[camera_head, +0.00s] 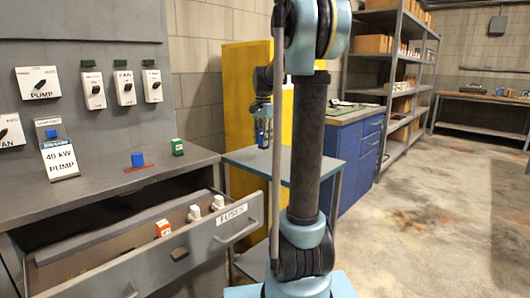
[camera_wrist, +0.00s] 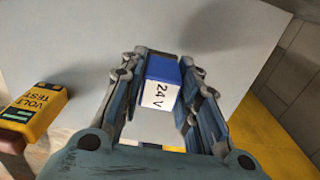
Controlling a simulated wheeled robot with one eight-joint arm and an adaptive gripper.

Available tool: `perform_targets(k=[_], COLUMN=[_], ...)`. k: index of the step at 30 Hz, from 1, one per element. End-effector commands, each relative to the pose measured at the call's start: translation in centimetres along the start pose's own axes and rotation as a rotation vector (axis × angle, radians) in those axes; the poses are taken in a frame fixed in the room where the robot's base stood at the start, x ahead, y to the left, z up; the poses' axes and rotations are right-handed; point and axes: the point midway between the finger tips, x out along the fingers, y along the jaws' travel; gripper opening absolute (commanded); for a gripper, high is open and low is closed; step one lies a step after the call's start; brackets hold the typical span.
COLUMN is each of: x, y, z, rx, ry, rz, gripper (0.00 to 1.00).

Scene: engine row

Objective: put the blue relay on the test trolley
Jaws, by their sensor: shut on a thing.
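The blue relay (camera_wrist: 161,84) has a white label reading 24 V. My gripper (camera_wrist: 157,92) is shut on it, with a finger on either side. In the head view my gripper (camera_head: 262,128) hangs above the top of the test trolley (camera_head: 248,162), pointing down. A pale flat surface lies behind the relay in the wrist view; I cannot tell how big the gap is. My arm hides part of the trolley in the head view.
A yellow volt tester (camera_wrist: 36,108) is at the left in the wrist view. An open fuse drawer (camera_head: 215,238) juts out before the trolley. Another blue block (camera_head: 137,159) and a green block (camera_head: 178,147) stand on the bench. A yellow cabinet (camera_head: 240,70) stands behind.

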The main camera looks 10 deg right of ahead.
Motion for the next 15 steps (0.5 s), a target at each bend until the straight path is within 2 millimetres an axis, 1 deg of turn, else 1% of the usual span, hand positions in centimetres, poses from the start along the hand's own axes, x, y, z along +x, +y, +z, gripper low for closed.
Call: perform_targets(k=[7, 12, 15], x=[1.7, 4.0, 4.8], y=[0.1, 0.2, 0.2], z=[-0.2, -0.4, -0.4], rx=[0.003, 0.005, 0.006], ry=[0.0, 0.0, 0.0], rz=[0.0, 0.0, 0.0], gripper=[0.05, 0.05, 0.05])
